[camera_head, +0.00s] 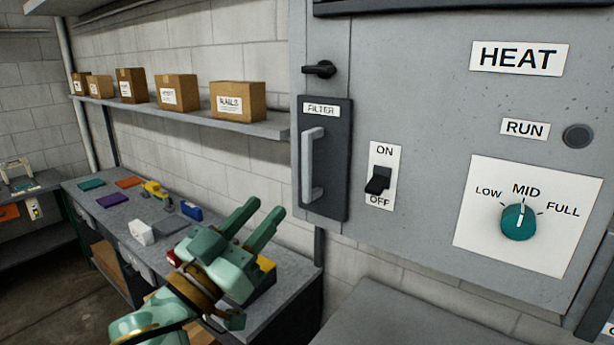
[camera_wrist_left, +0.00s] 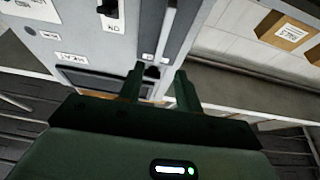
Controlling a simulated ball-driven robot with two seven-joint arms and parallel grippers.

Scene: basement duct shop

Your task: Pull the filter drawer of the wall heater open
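The filter drawer (camera_head: 338,190) is a dark upright panel in the left part of the grey wall heater (camera_head: 430,110), with a FILTER label at its top. It looks flush with the heater's face. Its light grey vertical bar handle (camera_head: 307,168) is free of any gripper. My left gripper (camera_head: 262,208) is open and empty, left of and lower than the handle, with its fingers pointing up and right. In the left wrist view, the two fingers of the left gripper (camera_wrist_left: 159,72) stand apart with the heater beyond them, seen tilted. My right gripper is in neither view.
An ON/OFF switch (camera_head: 378,180) sits right of the drawer, its lever down. A teal knob (camera_head: 519,223) points to MID. A black latch (camera_head: 319,69) is above the drawer. A shelf (camera_head: 200,122) with boxes and a cluttered workbench (camera_head: 100,215) stand left.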

